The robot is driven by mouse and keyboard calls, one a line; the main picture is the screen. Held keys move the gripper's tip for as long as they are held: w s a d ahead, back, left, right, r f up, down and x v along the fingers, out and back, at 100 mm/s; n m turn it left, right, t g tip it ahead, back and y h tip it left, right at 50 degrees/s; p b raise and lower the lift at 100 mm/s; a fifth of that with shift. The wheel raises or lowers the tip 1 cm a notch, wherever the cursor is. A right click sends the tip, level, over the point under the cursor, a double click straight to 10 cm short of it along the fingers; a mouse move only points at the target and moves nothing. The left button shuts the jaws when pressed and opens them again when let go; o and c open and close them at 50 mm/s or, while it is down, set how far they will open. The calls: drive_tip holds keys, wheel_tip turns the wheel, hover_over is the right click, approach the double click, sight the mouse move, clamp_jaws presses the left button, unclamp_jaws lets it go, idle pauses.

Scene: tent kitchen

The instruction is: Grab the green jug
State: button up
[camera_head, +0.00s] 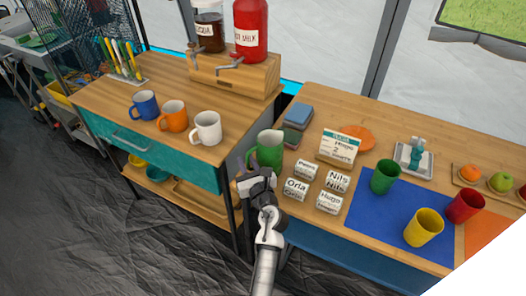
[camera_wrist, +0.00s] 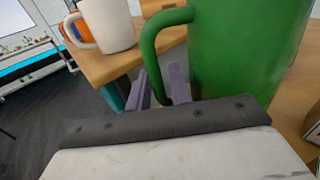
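The green jug (camera_head: 268,148) stands upright on the wooden table, near its left end. In the wrist view the jug (camera_wrist: 245,50) fills the upper right, with its handle (camera_wrist: 150,45) toward the left. My gripper (camera_head: 256,176) is at the jug's near left side. In the wrist view the two purple-grey fingers of my gripper (camera_wrist: 159,88) are at either side of the handle's lower part. The handle fills the narrow gap between them. I cannot tell whether the fingers press on it. The jug's base is partly hidden behind my gripper.
Name cards (camera_head: 295,188) stand right of the jug, and stacked boxes (camera_head: 297,118) behind it. A white mug (camera_head: 206,129) stands on the left counter (camera_head: 190,93) close by. A green cup (camera_head: 384,177) stands on a blue mat (camera_head: 372,222) farther right.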

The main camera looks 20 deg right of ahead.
drive_tip(key=shift+w, duration=0.55)
drive_tip(key=shift+s+r, duration=0.1)
drive_tip(key=shift+s, duration=0.05)
clamp_jaws()
drive_tip(key=shift+r, duration=0.15)
